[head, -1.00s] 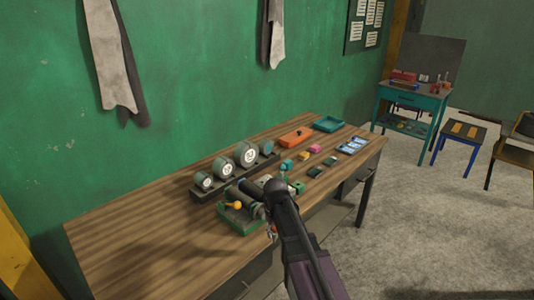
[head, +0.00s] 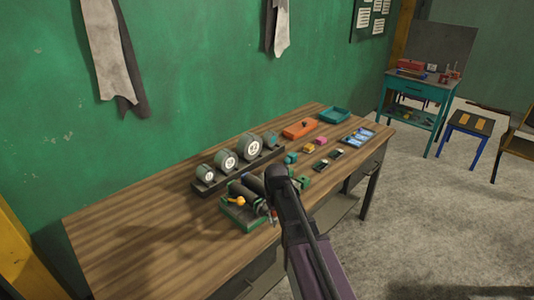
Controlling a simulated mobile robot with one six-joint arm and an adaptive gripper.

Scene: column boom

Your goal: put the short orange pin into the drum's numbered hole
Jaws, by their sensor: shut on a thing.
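My gripper (head: 271,213) is small and mostly hidden by my own wrist, low over the right side of a green-based fixture (head: 240,217) on the bench. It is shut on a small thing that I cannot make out. The fixture carries dark grey cylindrical parts and an orange-yellow knob (head: 238,201). Behind it, a dark rack (head: 207,187) holds several round grey drums, such as the large one (head: 253,147), with white marked faces. The marks are too small to read. I cannot pick out the short orange pin or the numbered hole.
On the wooden bench (head: 150,225), an orange box (head: 299,130), a teal tray (head: 334,115), a blue-and-white tray (head: 359,137) and several small coloured blocks lie to the right. The bench's left part is clear. A green wall stands behind.

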